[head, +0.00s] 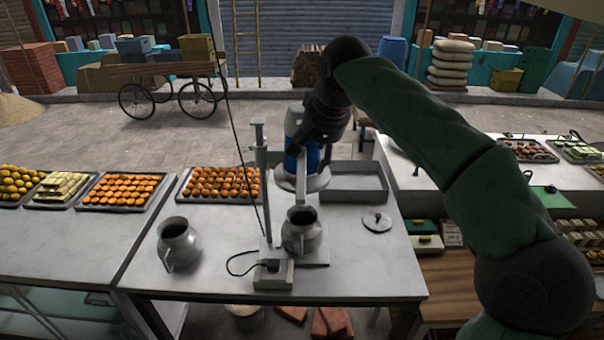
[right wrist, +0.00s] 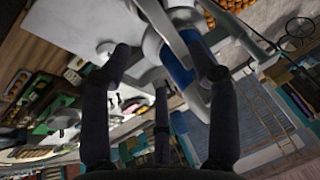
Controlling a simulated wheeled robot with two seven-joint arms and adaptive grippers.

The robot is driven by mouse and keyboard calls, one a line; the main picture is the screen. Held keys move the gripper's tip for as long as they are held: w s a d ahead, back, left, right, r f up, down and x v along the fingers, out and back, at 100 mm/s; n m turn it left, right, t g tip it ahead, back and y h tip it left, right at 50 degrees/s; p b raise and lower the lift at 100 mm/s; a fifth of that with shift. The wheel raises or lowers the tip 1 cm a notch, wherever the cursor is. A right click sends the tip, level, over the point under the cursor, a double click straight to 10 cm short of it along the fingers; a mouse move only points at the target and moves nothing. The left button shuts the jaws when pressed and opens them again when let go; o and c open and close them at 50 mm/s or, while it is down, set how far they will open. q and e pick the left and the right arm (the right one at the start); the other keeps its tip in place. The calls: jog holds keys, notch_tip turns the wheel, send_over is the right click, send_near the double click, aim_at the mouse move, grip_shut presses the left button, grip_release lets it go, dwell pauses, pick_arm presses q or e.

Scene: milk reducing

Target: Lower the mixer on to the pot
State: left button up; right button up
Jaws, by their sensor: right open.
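The mixer (head: 313,158) has a blue and white body with a wide white disc at its lower end. It is above and behind a metal pot (head: 301,238), and a pale shaft reaches down toward the pot's mouth. I cannot tell how deep the shaft goes. The pot stands upright beside the upright post (head: 262,190) of a stand. My right gripper (head: 306,138) is open, with its dark fingers close to the mixer. In the right wrist view the blue part of the mixer (right wrist: 178,68) shows between the spread fingers; contact is unclear. My left gripper is out of view.
A second pot (head: 180,243) stands to the left on the table. A switch box (head: 273,274) with a black cable sits in front of the stand. A round lid (head: 377,222) lies to the right. A grey tray (head: 370,196) and orange trays are behind. The table's front right is clear.

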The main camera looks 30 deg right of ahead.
aim_at(305, 177)
jog(key=x, duration=1)
jog(key=shift+w+f, duration=0.2)
jog(key=shift+f, duration=0.1)
grip_shut()
